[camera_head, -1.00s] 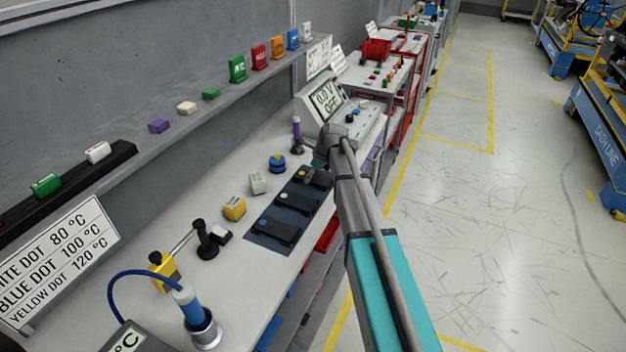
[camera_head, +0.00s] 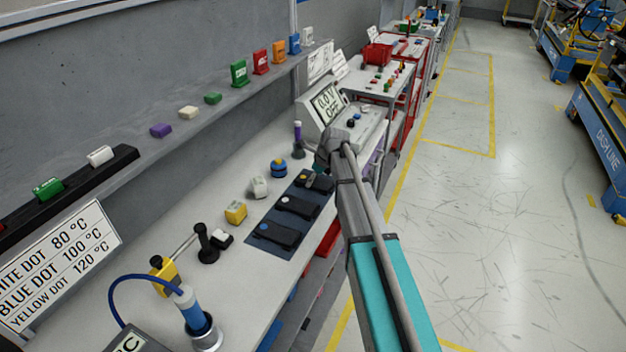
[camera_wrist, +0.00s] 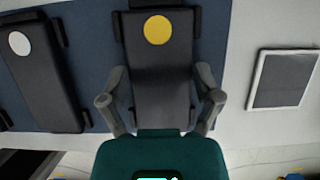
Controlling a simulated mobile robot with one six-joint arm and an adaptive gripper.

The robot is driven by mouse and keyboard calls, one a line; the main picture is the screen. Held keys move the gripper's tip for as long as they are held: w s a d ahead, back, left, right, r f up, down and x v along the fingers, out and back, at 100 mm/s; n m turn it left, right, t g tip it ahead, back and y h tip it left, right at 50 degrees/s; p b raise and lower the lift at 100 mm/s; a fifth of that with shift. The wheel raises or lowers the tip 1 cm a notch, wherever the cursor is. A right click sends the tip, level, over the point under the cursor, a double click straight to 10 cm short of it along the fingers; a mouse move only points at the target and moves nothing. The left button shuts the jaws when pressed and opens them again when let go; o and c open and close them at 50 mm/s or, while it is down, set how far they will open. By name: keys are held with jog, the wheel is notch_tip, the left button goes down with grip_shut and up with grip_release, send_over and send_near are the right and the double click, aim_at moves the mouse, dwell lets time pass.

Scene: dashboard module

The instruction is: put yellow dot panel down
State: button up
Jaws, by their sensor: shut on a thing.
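The yellow dot panel (camera_wrist: 161,75) is a dark slab with a round yellow dot. In the wrist view it lies between the two grey fingers of my gripper (camera_wrist: 160,88), which is shut on its sides. In the head view the panel (camera_head: 318,184) is at the far end of the blue mat (camera_head: 262,247), partly hidden by my gripper (camera_head: 322,166). It appears at mat level; whether it touches the mat I cannot tell. The white dot panel (camera_wrist: 42,75) lies beside it on the mat, with the blue dot panel (camera_head: 276,235) nearer.
A grey-framed plate (camera_wrist: 283,79) lies right of the mat in the wrist view. A meter reading OFF (camera_head: 327,104) stands beyond my gripper. A yellow block (camera_head: 236,212), a white block (camera_head: 259,187) and a blue knob (camera_head: 279,168) stand left of the mat.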

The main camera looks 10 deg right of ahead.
jog(key=shift+r+p, duration=1.3)
jog(key=shift+r, duration=0.1)
jog(key=s+r+p, duration=1)
jog(key=s, duration=0.4)
jog(key=shift+d, duration=0.2)
jog(key=shift+s, duration=0.1)
